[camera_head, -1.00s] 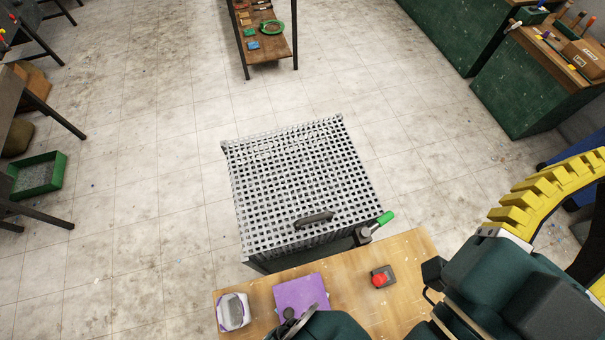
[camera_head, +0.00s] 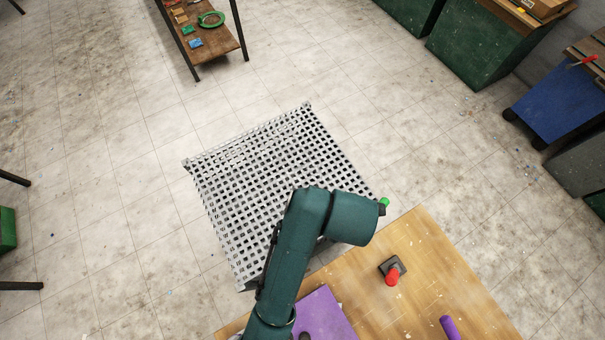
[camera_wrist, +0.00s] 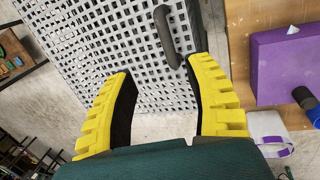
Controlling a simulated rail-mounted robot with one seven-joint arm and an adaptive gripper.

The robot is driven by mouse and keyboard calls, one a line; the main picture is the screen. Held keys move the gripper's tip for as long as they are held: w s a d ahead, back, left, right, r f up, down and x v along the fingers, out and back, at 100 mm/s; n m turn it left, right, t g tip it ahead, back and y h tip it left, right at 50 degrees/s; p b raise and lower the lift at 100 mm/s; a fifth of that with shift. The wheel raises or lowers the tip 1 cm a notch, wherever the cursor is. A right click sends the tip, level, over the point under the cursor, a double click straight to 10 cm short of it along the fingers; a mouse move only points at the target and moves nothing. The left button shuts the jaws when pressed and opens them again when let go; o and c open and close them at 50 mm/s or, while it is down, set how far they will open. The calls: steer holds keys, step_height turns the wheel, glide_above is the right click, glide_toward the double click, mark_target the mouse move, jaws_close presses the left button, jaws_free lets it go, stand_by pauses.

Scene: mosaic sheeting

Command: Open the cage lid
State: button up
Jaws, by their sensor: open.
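The cage lid (camera_head: 235,165) is a white lattice panel, lying flat over the cage in the head view. It also fills the upper middle of the wrist view (camera_wrist: 105,35). Its dark grey handle (camera_wrist: 166,38) shows at the top of the wrist view, beyond my fingertips and nearer the right finger. In the head view my arm hides the handle and the lid's near right part. My gripper (camera_wrist: 158,68) is open, with its two yellow ribbed fingers wide apart and nothing between them. Its fingers are not visible in the head view.
A wooden table (camera_head: 440,265) adjoins the cage's near side. It bears a purple block (camera_head: 322,318), a red-topped dark base (camera_head: 392,272) and a purple cylinder (camera_head: 449,328). A green tip (camera_head: 384,202) shows at the lid's right corner. A shelf (camera_head: 212,45) stands behind, with open floor between.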

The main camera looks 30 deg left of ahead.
steer(key=shift+n+g, duration=0.3)
steer(key=shift+g, duration=0.1)
steer(key=s+x, duration=0.1)
steer(key=x, duration=0.5)
steer(key=b+x, duration=0.1)
steer(key=x, duration=0.6)
steer(key=s+a+x, duration=0.1)
steer(key=x, duration=0.6)
steer(key=shift+s+a+f, duration=0.15)
steer(key=shift+s+f, duration=0.05)
steer(key=shift+s, duration=0.1)
steer(key=shift+c, duration=0.3)
jaws_close()
